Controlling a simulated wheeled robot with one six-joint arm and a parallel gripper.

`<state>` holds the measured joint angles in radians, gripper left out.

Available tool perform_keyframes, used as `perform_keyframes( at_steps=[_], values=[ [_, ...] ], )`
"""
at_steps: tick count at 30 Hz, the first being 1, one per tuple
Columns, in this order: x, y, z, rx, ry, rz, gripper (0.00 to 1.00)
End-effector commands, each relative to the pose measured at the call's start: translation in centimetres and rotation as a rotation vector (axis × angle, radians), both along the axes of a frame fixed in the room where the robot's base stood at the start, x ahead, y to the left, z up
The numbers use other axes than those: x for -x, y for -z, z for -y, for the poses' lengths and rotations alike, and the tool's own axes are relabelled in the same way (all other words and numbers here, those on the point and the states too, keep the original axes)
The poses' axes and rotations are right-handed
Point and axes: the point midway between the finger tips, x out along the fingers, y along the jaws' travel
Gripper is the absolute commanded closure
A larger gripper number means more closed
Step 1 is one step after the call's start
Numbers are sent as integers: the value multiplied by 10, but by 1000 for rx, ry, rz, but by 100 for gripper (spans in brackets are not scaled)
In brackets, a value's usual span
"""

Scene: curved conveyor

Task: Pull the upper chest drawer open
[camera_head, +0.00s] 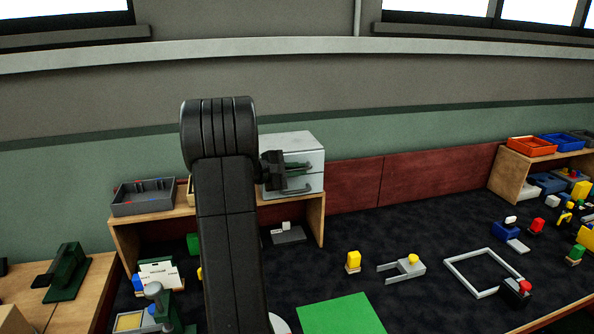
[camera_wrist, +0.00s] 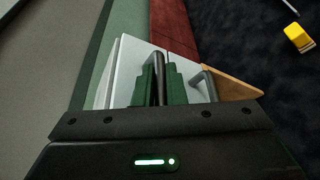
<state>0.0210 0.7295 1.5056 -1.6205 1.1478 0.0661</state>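The light grey chest (camera_head: 300,143) has two drawers and stands on a wooden shelf, partly behind my arm. The upper drawer looks closed; its dark handle (camera_wrist: 158,70) stands between my fingers. The lower drawer's handle (camera_head: 306,187) is free below and also shows at the right in the wrist view (camera_wrist: 208,82). My gripper (camera_head: 284,174) is in front of the upper drawer. In the wrist view its green fingers (camera_wrist: 159,88) lie close against both sides of the upper handle, shut on it. The fingertips' far ends are partly hidden.
A grey divided tray (camera_head: 144,203) sits left on the same wooden shelf (camera_head: 315,205). The room in front of the chest is clear.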

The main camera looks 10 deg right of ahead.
Motion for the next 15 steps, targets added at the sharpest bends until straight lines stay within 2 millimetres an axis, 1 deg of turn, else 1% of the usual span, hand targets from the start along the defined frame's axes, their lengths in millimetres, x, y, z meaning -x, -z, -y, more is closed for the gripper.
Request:
perform_keyframes(
  at_steps=[5, 8, 11, 15],
  values=[
    [1, 0, 0, 0, 0, 0, 100],
    [6, 2, 0, 0, 0, 1, 100],
    [18, 4, 1, 0, 0, 1, 100],
    [42, 4, 1, 0, 0, 2, 100]
  ],
)
